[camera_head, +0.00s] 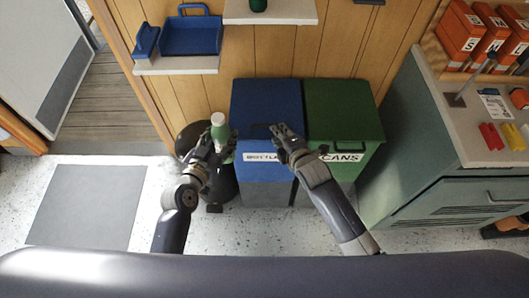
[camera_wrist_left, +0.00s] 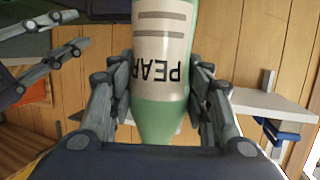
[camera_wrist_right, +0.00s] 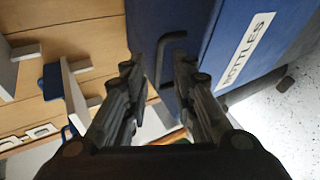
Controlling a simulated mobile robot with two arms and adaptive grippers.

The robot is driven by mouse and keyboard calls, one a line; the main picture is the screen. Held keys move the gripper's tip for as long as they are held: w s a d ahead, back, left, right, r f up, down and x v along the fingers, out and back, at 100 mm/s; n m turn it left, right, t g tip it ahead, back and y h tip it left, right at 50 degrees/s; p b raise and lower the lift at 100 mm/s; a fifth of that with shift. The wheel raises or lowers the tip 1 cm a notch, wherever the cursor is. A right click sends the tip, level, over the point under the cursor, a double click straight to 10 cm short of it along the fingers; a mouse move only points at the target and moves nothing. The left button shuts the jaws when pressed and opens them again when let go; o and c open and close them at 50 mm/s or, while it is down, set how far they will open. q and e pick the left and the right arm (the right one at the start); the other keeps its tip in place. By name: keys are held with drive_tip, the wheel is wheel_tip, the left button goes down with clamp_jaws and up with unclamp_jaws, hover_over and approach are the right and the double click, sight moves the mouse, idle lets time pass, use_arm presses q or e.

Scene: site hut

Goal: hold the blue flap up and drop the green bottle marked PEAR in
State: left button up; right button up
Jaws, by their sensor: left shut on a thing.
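The green bottle (camera_head: 219,130) with a white cap is held in my left gripper (camera_head: 214,152), left of the blue bin. In the left wrist view the fingers press both sides of the bottle (camera_wrist_left: 158,118), and its pale label reads PEAR upside down. The blue flap (camera_head: 265,97) lies down on the bin labelled BOTTLES (camera_head: 262,157). My right gripper (camera_head: 281,131) is at the flap's dark handle. In the right wrist view its fingers are apart, with the handle (camera_wrist_right: 160,62) between the tips; I cannot tell whether they touch it.
A green bin (camera_head: 345,110) marked CANS stands right of the blue one. A dark round bin (camera_head: 190,137) is behind my left arm. A shelf (camera_head: 178,65) with blue trays is on the wall. A bench (camera_head: 450,110) with orange boxes stands at the right.

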drive_tip(key=shift+x, duration=3.8)
drive_tip(key=shift+w, duration=0.1)
drive_tip(key=shift+d, duration=0.15)
clamp_jaws()
